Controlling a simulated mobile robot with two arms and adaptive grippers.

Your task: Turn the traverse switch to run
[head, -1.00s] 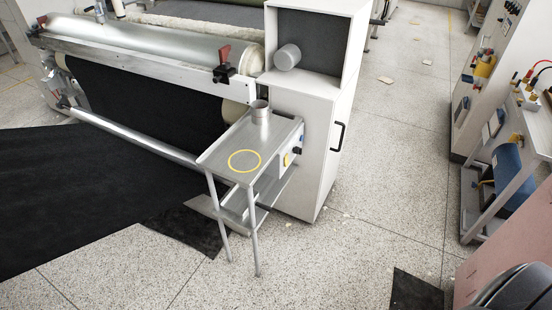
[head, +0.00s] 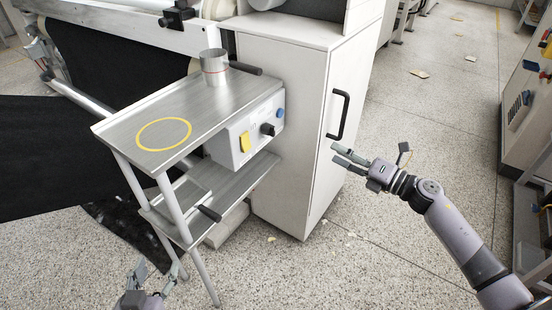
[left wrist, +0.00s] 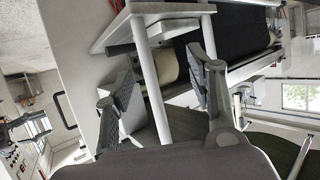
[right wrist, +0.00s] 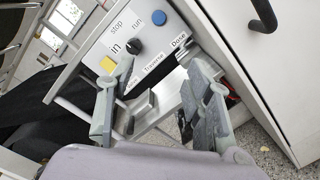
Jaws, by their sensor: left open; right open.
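The traverse switch is a black rotary knob (head: 267,129) on the grey control box (head: 228,148) under the steel table top. In the right wrist view the knob (right wrist: 135,46) sits below the printed words stop and run, with traverse printed nearby. I cannot tell for sure which way it points. My right gripper (head: 349,157) is open and empty, right of the box in front of the cabinet door; its fingers (right wrist: 155,105) are below the knob in its own view.
A yellow switch (head: 245,142) and a blue button (head: 280,113) flank the knob. A metal cup (head: 214,70) stands on the table, which has a yellow ring (head: 163,134). The white cabinet (head: 290,165) has a black handle (head: 339,115). Open floor (head: 390,240) lies to the right.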

